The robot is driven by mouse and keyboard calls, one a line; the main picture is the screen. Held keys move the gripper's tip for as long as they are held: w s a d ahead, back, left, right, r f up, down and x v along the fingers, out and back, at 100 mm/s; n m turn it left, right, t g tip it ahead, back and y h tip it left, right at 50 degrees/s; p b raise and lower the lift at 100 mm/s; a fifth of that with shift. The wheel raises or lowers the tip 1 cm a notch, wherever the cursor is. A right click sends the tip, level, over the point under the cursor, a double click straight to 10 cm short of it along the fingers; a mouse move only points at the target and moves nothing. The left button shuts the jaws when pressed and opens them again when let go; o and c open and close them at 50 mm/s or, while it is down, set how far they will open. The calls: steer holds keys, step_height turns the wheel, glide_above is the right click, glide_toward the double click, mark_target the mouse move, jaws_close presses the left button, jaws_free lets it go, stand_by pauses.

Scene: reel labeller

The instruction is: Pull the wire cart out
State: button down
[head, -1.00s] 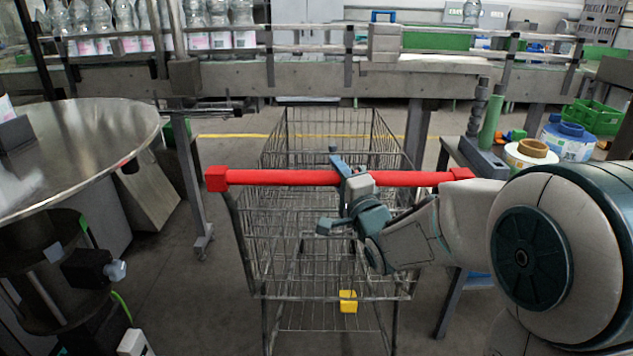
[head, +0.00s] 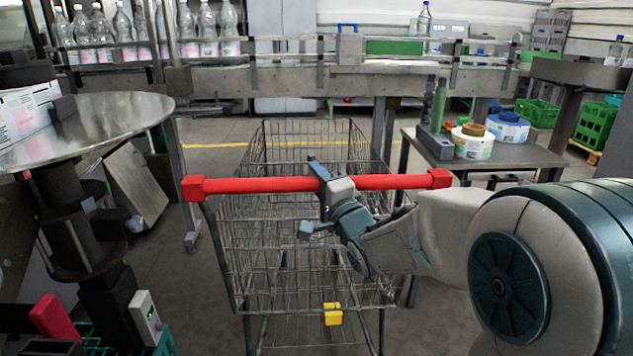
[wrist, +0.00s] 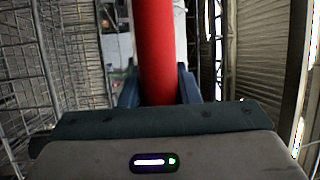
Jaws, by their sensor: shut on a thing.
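The wire cart (head: 300,262) stands on the floor in front of me, a grey wire basket with a red handle bar (head: 250,186) across its near end. My gripper (head: 322,180) is shut on the red handle near its middle. In the wrist view the handle (wrist: 155,50) runs between the two fingers (wrist: 158,88). The far end of the cart lies near the conveyor frame. A small yellow block (head: 332,314) shows low on the cart.
A round steel table (head: 110,118) stands at the left. A small table (head: 535,158) with label reels (head: 472,142) stands at the right. The conveyor (head: 290,82) with bottles (head: 205,30) crosses the back. Green crates (head: 597,128) stand at the far right.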

steer(key=shift+s, duration=0.45)
steer(key=c, duration=1.1)
jaws_free()
steer(key=b+v, duration=0.4)
steer(key=v, duration=0.9)
steer(key=shift+s+d, duration=0.2)
steer(key=shift+s, duration=0.15)
steer(key=shift+f, duration=0.1)
